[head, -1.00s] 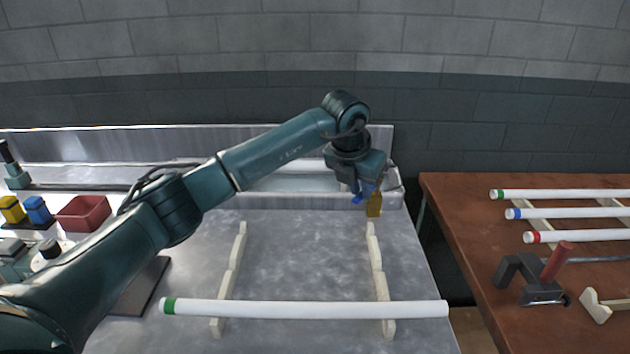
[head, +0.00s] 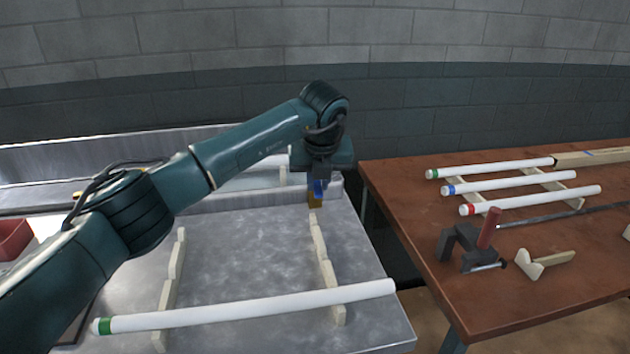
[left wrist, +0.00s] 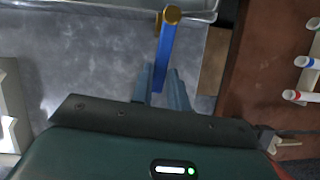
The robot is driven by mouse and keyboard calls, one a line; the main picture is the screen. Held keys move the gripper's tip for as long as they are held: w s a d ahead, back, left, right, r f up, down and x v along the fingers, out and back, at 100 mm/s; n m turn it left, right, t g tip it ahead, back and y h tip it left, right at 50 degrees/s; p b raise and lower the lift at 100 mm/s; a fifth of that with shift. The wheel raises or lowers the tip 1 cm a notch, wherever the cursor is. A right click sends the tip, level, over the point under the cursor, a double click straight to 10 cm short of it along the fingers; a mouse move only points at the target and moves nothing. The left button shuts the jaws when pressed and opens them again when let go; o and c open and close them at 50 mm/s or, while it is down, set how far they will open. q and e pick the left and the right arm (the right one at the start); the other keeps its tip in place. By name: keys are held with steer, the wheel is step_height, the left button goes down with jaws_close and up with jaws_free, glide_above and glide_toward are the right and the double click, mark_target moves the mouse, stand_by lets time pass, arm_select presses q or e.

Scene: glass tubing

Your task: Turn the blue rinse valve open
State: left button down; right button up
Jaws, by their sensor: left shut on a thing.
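The blue rinse valve has a blue lever handle (head: 318,186) on a brass body (head: 314,200) at the far right of the metal bench, by the sink. In the left wrist view the blue lever (left wrist: 166,48) runs from the brass pivot (left wrist: 172,15) down between my fingers. My left gripper (head: 319,181) is shut on the lever's free end; its fingers (left wrist: 160,82) lie on either side of it. In the head view the gripper partly hides the handle. My right gripper is not in view.
A white tube with a green end (head: 250,309) lies across wooden racks at the bench front. On the brown table (head: 400,200) at right lie several tubes, a dark clamp with a red handle (head: 470,245) and a wooden holder. A gap separates bench and table.

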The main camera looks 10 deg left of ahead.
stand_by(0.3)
arm_select(q)
steer(key=c, duration=1.4)
jaws_free()
steer(key=shift+o, duration=0.2)
steer(key=b+v, duration=0.1)
steer(key=v, duration=1.2)
steer(key=shift+w+r, duration=0.1)
steer(key=shift+r, duration=0.05)
